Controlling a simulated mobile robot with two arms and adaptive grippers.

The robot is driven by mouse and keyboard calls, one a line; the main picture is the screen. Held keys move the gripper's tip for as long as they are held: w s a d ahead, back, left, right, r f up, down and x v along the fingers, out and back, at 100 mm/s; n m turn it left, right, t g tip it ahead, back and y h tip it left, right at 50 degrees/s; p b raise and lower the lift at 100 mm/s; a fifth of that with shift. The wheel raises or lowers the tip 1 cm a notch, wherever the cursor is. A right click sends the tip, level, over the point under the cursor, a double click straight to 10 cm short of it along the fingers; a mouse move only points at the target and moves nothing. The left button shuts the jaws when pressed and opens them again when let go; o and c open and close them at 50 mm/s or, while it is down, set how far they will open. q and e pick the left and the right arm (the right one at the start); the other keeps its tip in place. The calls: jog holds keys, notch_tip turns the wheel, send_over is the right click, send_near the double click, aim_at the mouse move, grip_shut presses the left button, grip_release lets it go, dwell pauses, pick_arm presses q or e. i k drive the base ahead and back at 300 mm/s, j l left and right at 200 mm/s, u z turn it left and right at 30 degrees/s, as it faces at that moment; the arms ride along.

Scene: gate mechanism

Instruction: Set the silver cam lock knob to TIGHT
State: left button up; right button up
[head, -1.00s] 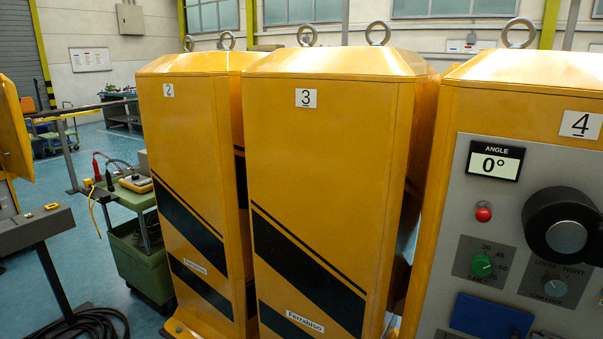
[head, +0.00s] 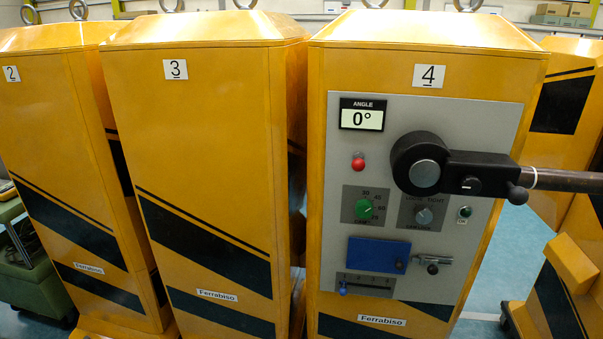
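The silver cam lock knob (head: 424,216) sits on a dark square plate on the grey control panel (head: 480,125) of yellow cabinet 4. The plate has markings above the knob, the right one reading TIGHT. The pointer's exact direction is too small to tell. A thick black hub with an arm (head: 425,172) sits just above the knob and partly covers the plate's upper edge. Neither of my grippers shows in the head view.
A green knob (head: 364,209), a red button (head: 358,164), a blue cover (head: 377,255) and a small latch (head: 432,262) surround the knob. The angle display (head: 362,114) reads 0°. A dark bar (head: 570,181) extends right from the hub. Cabinet 3 (head: 195,130) stands to the left.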

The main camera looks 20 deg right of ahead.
aim_at(423, 215)
jog(key=z, duration=1.3)
